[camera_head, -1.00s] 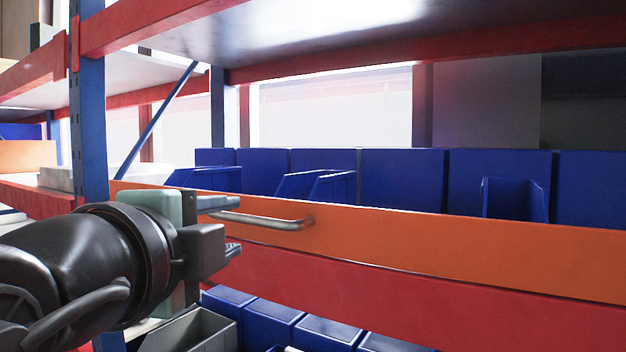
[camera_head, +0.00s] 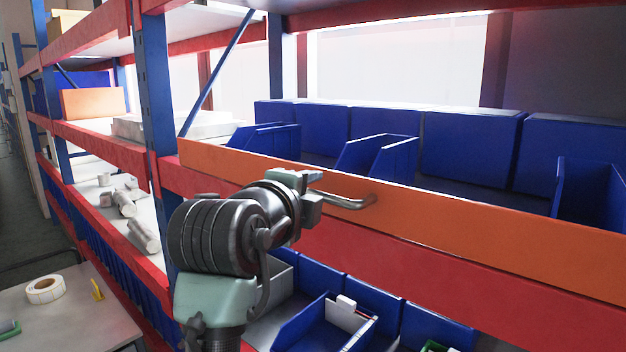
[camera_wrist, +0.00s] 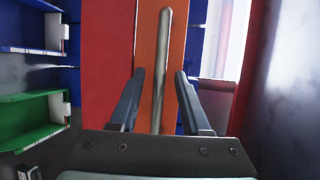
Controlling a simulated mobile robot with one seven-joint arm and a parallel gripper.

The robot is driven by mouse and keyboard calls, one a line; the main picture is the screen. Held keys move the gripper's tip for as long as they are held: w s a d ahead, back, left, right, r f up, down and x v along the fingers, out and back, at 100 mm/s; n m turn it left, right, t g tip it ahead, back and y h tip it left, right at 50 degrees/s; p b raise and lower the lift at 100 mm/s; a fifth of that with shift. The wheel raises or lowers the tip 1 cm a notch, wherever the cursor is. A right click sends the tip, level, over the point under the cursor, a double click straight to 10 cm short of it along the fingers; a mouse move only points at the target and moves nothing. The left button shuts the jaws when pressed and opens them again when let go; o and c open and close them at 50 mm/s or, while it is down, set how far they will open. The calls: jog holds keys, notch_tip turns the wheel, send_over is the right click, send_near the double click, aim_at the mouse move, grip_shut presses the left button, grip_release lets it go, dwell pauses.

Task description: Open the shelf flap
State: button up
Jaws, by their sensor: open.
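The shelf flap (camera_head: 450,225) is a long orange board standing upright along the front of the shelf; it also shows in the wrist view (camera_wrist: 153,45). Its silver bar handle (camera_head: 345,202) is near the board's left part. In the wrist view the handle (camera_wrist: 162,60) runs lengthwise between the two dark fingers of my gripper (camera_wrist: 160,92), with gaps on both sides. In the head view my gripper (camera_head: 312,190) is at the handle's left end. The fingers are open. Whether the handle lies fully between the fingertips in depth is unclear.
Blue bins (camera_head: 470,145) stand behind the flap, and more bins (camera_head: 325,325) are below the red beam (camera_head: 370,265). A blue upright post (camera_head: 155,100) is left of the flap. A table (camera_head: 70,320) with a tape roll (camera_head: 45,289) is at lower left.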

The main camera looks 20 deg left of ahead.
jog(key=shift+w+f, duration=0.15)
jog(key=shift+w, duration=0.15)
jog(key=shift+c, duration=0.2)
jog(key=shift+s, duration=0.1)
grip_shut()
dwell(1.0)
